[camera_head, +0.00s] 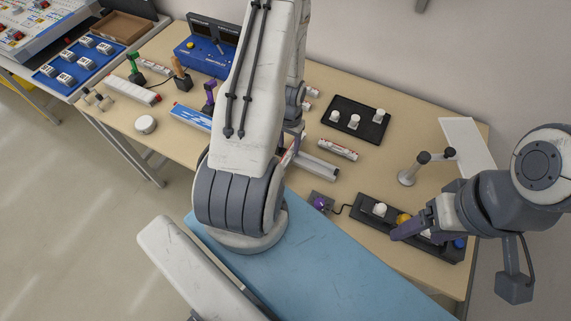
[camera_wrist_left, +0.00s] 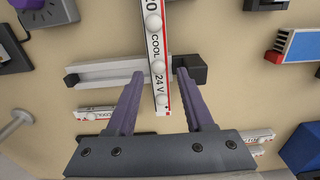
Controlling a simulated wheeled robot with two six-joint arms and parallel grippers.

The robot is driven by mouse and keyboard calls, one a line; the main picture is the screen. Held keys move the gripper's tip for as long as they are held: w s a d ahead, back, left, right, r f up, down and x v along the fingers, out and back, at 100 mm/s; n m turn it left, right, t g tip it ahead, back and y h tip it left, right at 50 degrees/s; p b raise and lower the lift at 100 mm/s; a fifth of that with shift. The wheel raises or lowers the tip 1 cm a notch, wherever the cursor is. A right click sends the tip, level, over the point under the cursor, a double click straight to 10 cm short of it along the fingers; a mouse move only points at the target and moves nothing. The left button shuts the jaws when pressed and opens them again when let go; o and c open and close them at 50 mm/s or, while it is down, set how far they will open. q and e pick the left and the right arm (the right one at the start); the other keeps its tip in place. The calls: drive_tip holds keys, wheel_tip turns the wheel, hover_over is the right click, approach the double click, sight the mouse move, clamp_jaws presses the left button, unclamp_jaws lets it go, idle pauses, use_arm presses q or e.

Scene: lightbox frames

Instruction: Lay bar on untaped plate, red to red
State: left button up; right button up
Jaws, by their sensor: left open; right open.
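My left gripper (camera_wrist_left: 160,75) is open in the left wrist view, with one purple finger on each side of a white bar (camera_wrist_left: 154,45). The bar has white domes, the print "COOL 24 V" and a red edge. It crosses over a pale metal strip (camera_wrist_left: 105,73) with a black end block (camera_wrist_left: 190,68); I cannot tell whether they touch. In the head view the metal strip (camera_head: 318,168) lies right of my left arm, which mostly hides the left gripper (camera_head: 296,142). My right gripper (camera_head: 405,232) is open over a black button box. Which plate is untaped is unclear.
A labelled white bar (camera_head: 338,149) lies behind the strip. A black tray (camera_head: 345,106) with white knobs, a white panel (camera_head: 465,140) and a small post (camera_head: 407,176) stand to the right.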

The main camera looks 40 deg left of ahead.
sight(290, 152)
use_arm(q)
wheel_tip(290, 152, down, 5)
drive_tip(key=b, duration=0.4)
drive_tip(key=shift+w+r, duration=0.1)
drive_tip(key=shift+w, duration=0.05)
drive_tip(key=shift+r, duration=0.1)
clamp_jaws()
